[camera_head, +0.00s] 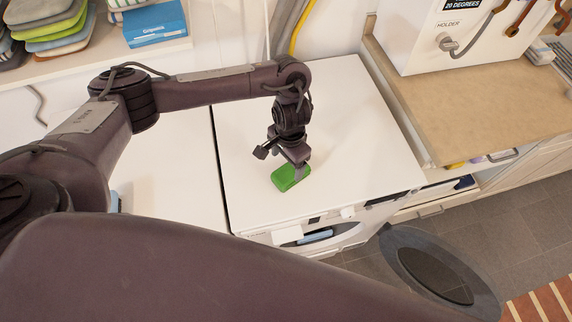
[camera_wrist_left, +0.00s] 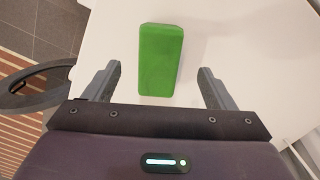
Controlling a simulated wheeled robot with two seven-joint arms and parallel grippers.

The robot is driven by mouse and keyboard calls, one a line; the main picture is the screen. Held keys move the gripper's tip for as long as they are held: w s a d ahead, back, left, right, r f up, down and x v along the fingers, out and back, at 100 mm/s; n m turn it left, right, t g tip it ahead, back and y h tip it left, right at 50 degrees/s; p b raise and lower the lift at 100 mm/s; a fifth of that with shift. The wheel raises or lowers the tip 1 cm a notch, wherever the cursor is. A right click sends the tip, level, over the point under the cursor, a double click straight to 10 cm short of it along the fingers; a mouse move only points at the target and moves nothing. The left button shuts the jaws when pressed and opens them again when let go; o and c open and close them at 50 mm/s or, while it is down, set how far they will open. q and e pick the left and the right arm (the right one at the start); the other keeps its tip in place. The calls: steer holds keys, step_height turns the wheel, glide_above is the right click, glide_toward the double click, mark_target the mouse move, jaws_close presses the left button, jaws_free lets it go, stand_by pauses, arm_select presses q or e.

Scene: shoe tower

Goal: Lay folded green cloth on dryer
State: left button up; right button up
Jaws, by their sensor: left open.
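The folded green cloth (camera_head: 291,178) is a small block lying on the white top of the dryer (camera_head: 340,110), toward its front edge. My left gripper (camera_head: 291,163) is just above the cloth. In the left wrist view the cloth (camera_wrist_left: 161,60) lies ahead of and between the two parted fingers of my left gripper (camera_wrist_left: 160,88). The fingers do not touch it, and there is a gap on both sides. The left gripper is open and empty. My right gripper is not in view.
A second white machine top (camera_head: 165,165) stands to the left, across a narrow dark gap. A shelf at upper left holds folded cloths (camera_head: 50,25) and a blue box (camera_head: 155,22). A wooden counter (camera_head: 480,105) stands at right. The dryer top around the cloth is clear.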

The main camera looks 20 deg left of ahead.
mark_target(288, 172)
arm_select(q)
step_height(288, 172, up, 5)
steer(key=shift+w+f+p, duration=0.1)
steer(key=shift+p, duration=0.35)
steer(key=shift+d, duration=0.1)
